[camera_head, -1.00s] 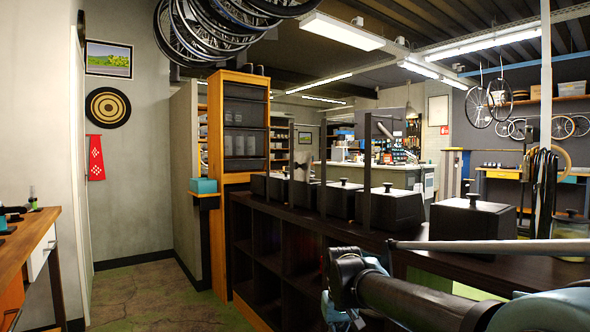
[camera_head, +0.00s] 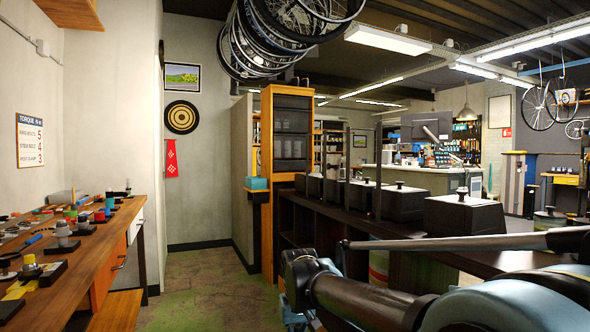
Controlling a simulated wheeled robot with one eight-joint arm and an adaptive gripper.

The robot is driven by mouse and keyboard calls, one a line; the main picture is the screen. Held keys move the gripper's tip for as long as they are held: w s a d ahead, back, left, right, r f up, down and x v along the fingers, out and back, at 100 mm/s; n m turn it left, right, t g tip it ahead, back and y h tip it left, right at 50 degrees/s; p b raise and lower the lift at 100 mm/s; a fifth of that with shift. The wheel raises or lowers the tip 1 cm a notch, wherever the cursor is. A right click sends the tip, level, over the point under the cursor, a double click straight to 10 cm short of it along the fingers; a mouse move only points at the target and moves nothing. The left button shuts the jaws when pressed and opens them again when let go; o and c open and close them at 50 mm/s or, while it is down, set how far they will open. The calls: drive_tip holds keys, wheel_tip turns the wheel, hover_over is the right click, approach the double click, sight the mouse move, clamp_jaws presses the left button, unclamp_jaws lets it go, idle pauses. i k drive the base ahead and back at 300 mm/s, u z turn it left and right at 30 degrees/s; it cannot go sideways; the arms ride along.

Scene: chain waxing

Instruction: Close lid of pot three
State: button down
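Several black box-shaped pots stand in a row along the dark counter (camera_head: 340,228). The nearest pot (camera_head: 464,216) has a knobbed lid that appears seated. The one behind it (camera_head: 384,202) also has a knob on top. Farther pots (camera_head: 335,189) are small and partly hidden behind dark posts. No label marks which is pot three. Two pale round containers (camera_head: 548,219) with dark knobs stand at the right, partly hidden by my arm. My arm crosses the lower right in front of the counter. I cannot make out my gripper's fingers.
A wooden workbench (camera_head: 68,275) with small tools and parts runs along the left. A tall orange-framed cabinet (camera_head: 288,130) stands at the counter's far end. Open floor (camera_head: 205,290) lies between bench and counter. Bicycle wheels (camera_head: 290,35) hang overhead.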

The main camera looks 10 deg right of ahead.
sight(333, 161)
drive_tip(key=u, duration=0.15)
drive_tip(key=k, duration=0.4)
drive_tip(key=u, duration=0.2)
drive_tip(key=i, duration=1.05)
drive_tip(key=z, duration=0.75)
drive_tip(key=i, duration=1.25)
drive_tip(key=z, duration=0.5)
